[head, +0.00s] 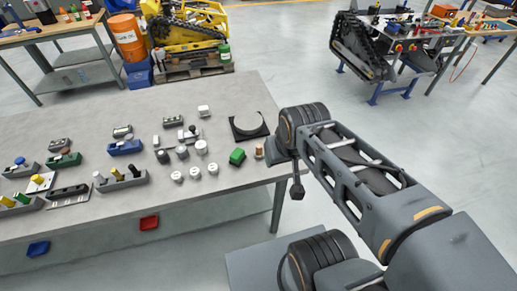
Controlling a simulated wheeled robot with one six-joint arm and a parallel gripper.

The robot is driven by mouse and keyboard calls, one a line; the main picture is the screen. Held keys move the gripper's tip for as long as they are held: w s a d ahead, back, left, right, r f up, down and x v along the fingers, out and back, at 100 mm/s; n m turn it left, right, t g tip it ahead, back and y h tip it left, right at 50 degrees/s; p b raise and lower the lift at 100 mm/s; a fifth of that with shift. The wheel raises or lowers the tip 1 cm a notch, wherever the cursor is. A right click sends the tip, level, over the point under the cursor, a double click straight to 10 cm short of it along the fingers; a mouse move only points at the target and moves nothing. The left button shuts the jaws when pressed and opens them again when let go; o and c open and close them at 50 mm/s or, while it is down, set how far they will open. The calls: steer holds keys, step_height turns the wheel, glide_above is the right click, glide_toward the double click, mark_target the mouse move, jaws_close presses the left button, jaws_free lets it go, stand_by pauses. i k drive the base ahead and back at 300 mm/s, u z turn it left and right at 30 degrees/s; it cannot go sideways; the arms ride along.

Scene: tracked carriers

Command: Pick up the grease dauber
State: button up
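I cannot tell for sure which item is the grease dauber. A small upright piece with a tan-brown body (259,152) stands near the right edge of the grey table (90,115), just left of my wrist. My arm reaches in from the lower right and bends down at the table's right edge. The dark end of my gripper (297,191) hangs just off that edge, small and seen from behind. Its fingers are not clear, and nothing shows held in it.
Several white knobs (201,147) and small holders (125,148) fill the table's middle and left. A red bin (149,223) and blue bin (38,249) are at the front.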

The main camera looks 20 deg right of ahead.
mark_target(258, 153)
steer(key=k, duration=0.5)
steer(key=u, duration=1.55)
steer(key=i, duration=1.3)
steer(key=z, duration=2.35)
